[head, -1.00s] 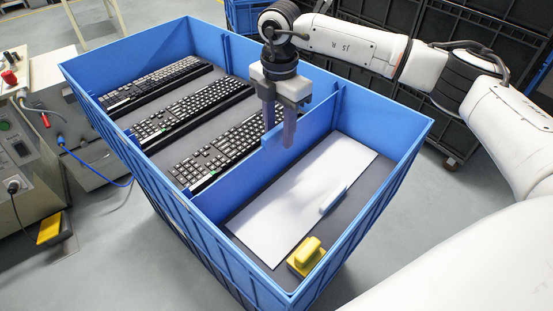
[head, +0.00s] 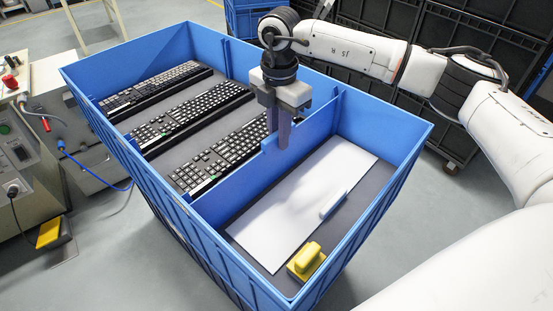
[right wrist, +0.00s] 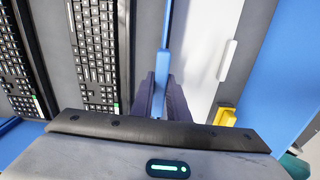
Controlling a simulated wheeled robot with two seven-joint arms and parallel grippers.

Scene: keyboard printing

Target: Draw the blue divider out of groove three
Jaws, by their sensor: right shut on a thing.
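The blue divider (head: 228,193) stands upright across the blue crate, between the nearest keyboard and the white sheet. My right gripper (head: 277,140) points down from above at the divider's notched middle. Its dark fingers are shut on the divider, one on each face. In the right wrist view the divider (right wrist: 162,68) runs up between the two fingers (right wrist: 162,95). The divider's lower edge and the groove holding it are hidden. My left gripper is not in view.
Several black keyboards (head: 190,122) lie in the crate (head: 372,150) left of the divider. On the right are a white sheet (head: 285,215), a small pale bar (head: 334,203) and a yellow block (head: 307,257).

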